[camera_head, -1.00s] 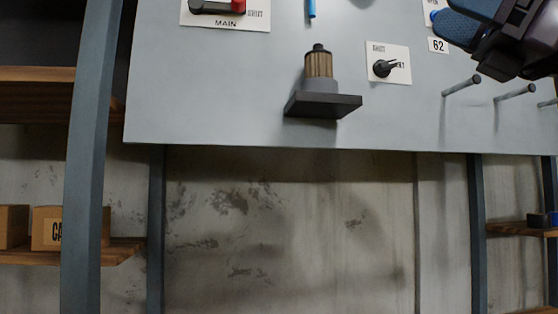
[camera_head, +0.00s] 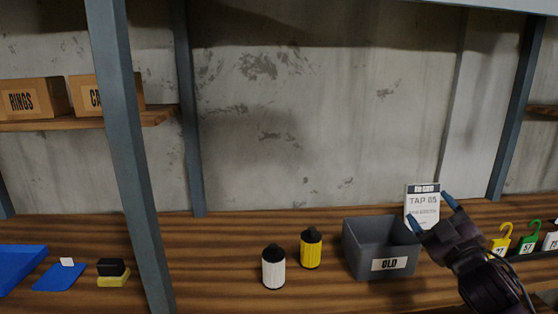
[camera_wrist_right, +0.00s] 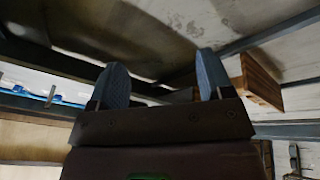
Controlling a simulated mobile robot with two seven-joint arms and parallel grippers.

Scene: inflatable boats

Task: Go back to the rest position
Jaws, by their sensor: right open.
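My right gripper (camera_head: 430,210) shows at the right of the head view, in front of a white card reading "TAP 05" (camera_head: 423,207) and beside the grey bin. Its two blue fingertips are spread apart with nothing between them. In the right wrist view the fingers (camera_wrist_right: 160,85) are also apart and empty. My left gripper is in neither view.
A grey bin labelled OLD (camera_head: 388,264), a yellow bottle (camera_head: 311,250) and a white bottle (camera_head: 273,268) stand on the wooden bench (camera_head: 215,265). A grey post (camera_head: 125,150) rises at left.

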